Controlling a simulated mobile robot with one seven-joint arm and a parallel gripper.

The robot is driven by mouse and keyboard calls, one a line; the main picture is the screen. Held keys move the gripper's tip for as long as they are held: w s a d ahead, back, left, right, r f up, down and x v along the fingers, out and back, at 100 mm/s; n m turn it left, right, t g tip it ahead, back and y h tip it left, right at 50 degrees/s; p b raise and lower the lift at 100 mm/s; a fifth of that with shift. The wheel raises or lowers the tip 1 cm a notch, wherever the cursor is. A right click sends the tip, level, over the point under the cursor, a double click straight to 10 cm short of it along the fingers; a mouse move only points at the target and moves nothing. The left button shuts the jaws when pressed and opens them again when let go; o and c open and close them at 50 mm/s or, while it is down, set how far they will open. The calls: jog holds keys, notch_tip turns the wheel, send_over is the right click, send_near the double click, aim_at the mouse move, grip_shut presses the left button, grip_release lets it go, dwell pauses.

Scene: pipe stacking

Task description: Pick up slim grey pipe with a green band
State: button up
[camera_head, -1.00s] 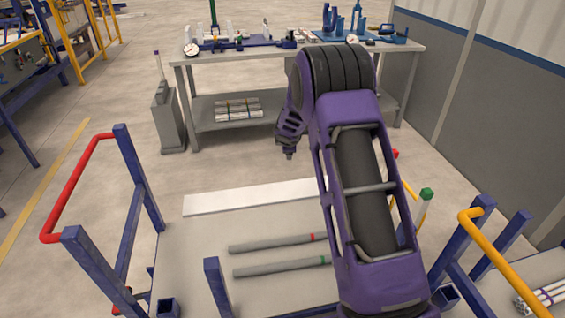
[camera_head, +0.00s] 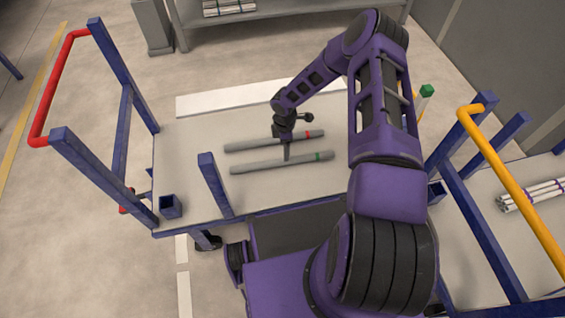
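The slim grey pipe with a green band (camera_head: 258,165) lies on the flat grey cart bed, nearer to me than the other pipe. Its green band is near its right end. A second grey pipe with a red band (camera_head: 247,145) lies roughly parallel behind it. My gripper (camera_head: 287,155) points down over the middle of the green-banded pipe, its tip at or just above it. I cannot tell whether it touches the pipe, or whether its fingers are open or shut.
White pipes (camera_head: 535,193) lie at far right. A workbench shelf (camera_head: 290,24) stands behind.

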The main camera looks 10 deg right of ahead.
aim_at(283, 162)
jog(key=shift+f+b, duration=0.35)
jog(key=shift+f, duration=3.55)
grip_shut()
